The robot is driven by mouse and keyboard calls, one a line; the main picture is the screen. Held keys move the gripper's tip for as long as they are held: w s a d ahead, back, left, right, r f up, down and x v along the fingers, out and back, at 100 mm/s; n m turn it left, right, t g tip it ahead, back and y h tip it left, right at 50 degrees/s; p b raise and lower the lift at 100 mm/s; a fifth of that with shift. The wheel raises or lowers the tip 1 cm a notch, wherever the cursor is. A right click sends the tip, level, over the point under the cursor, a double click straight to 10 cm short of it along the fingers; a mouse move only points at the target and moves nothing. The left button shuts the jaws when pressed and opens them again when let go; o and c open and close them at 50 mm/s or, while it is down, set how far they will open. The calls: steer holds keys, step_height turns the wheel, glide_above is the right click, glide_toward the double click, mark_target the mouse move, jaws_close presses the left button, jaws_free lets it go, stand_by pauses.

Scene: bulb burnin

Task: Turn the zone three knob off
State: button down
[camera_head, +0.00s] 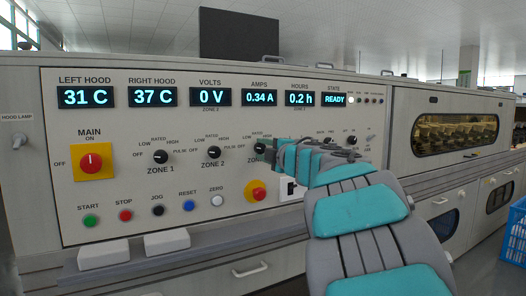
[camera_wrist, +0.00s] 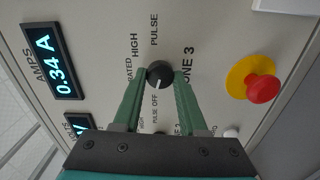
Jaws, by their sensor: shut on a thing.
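The zone three knob (camera_wrist: 158,70) is a round black knob, seen in the wrist view just left of the partly hidden "ZONE 3" label. A small white mark on it points down in that view, toward the word OFF. My gripper (camera_wrist: 160,79) is shut on the knob, with one green finger on each side. In the head view my gripper (camera_head: 266,151) reaches the panel right of the zone 2 knob (camera_head: 213,153) and hides most of the zone three knob.
The zone 1 knob (camera_head: 160,157) is further left. A red stop button on yellow (camera_head: 255,191) sits below my gripper. The yellow main switch (camera_head: 91,162) and a row of push buttons are at the left. A blue crate (camera_head: 513,236) stands far right.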

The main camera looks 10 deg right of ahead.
steer(key=shift+n, duration=0.5)
steer(key=shift+c, duration=2.2)
jaws_free()
steer(key=shift+s, duration=0.1)
steer(key=v, duration=0.7)
steer(key=shift+s, duration=0.3)
steer(key=shift+d, duration=0.1)
